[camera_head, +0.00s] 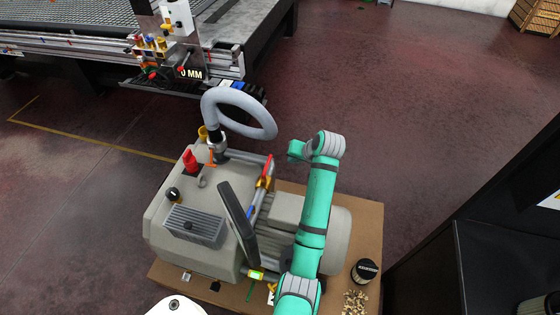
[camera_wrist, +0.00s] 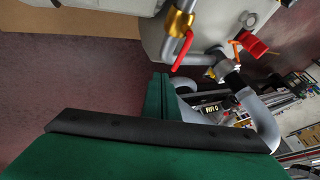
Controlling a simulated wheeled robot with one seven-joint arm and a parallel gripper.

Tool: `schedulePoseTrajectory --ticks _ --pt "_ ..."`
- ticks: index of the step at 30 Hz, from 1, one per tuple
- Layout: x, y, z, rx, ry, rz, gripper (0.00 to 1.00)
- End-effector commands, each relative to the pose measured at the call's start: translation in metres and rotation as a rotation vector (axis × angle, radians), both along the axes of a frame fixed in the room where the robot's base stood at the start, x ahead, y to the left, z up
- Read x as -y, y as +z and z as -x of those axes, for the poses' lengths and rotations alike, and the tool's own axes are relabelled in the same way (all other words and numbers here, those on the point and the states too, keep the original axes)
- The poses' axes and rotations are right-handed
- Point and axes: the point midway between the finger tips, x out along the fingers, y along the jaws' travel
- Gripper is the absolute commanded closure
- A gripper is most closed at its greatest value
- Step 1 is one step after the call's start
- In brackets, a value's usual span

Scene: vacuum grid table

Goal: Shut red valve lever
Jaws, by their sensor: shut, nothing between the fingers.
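The red valve lever (camera_head: 267,168) is on a brass valve in the grey pipework on the right side of the beige pump (camera_head: 165,225). In the wrist view the red lever (camera_wrist: 183,51) slants down from the brass valve body (camera_wrist: 180,21), over the grey pipe.
A thick grey hose (camera_head: 240,97) loops above the pump. A second red handle (camera_head: 190,161) stands on the pump; it also shows in the wrist view (camera_wrist: 251,44). A dark upright panel (camera_head: 238,217) stands beside the pipework. The grid table (camera_head: 100,25) is behind.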

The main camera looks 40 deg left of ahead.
Motion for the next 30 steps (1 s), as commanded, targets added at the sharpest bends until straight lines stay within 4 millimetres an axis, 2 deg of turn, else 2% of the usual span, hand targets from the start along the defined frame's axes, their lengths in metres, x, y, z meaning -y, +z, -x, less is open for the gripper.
schedulePoseTrajectory --ticks 4,8,23,30 --pt "-0.006 0.006 0.0 -0.028 0.011 0.021 1.0" --pt "-0.012 -0.002 0.0 -0.034 0.012 0.024 1.0" --pt "-0.059 -0.075 -0.009 -0.033 0.013 0.024 1.0" --pt "-0.086 -0.081 0.005 -0.029 0.012 0.022 1.0"
